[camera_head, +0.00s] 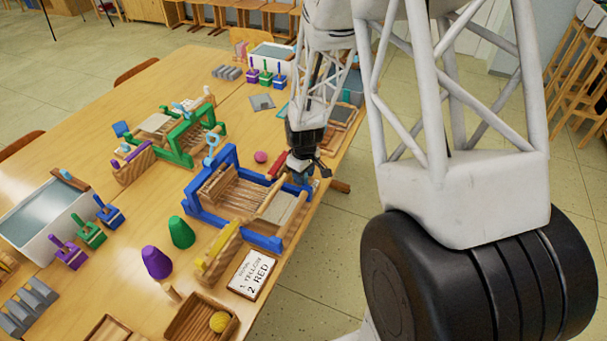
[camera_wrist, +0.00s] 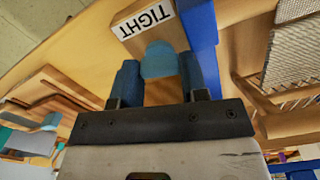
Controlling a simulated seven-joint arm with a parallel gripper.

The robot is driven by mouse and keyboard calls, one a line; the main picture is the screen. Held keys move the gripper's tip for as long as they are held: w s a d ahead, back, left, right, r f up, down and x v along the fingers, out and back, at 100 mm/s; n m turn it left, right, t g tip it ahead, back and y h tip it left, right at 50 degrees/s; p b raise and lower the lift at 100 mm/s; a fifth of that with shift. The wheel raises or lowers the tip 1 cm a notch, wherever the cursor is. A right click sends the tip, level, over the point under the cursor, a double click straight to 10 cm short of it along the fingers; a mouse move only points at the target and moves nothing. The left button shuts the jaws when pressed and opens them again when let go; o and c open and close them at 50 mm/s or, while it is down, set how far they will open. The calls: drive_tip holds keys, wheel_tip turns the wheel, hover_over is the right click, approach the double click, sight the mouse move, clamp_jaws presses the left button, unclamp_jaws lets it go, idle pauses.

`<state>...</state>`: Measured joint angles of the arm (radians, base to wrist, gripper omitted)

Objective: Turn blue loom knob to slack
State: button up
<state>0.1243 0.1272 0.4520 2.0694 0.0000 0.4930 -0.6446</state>
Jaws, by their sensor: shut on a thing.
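The blue loom (camera_head: 236,238) stands near the table's right edge in the head view, and part of its blue frame (camera_wrist: 200,32) shows in the wrist view. My gripper (camera_head: 299,178) is at the loom's far right corner. In the wrist view my gripper (camera_wrist: 160,82) has a finger on each side of a light blue knob (camera_wrist: 159,60) and is shut on it. A wooden piece with a white TIGHT label (camera_wrist: 143,20) lies just beyond the knob. No slack label is visible. In the head view my gripper hides the held knob.
A green loom (camera_head: 178,158) stands behind and left of the blue one. Purple and green cones (camera_head: 181,232) stand in front. A sign card (camera_head: 251,274) and a wooden tray with a yellow ball (camera_head: 219,321) are nearer. A pink ball (camera_head: 261,157) lies behind the blue loom.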

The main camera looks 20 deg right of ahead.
drive_tip(key=shift+n, duration=0.8)
drive_tip(key=o, duration=0.9)
drive_tip(key=shift+s+m, duration=0.1)
drive_tip(key=shift+m, duration=0.3)
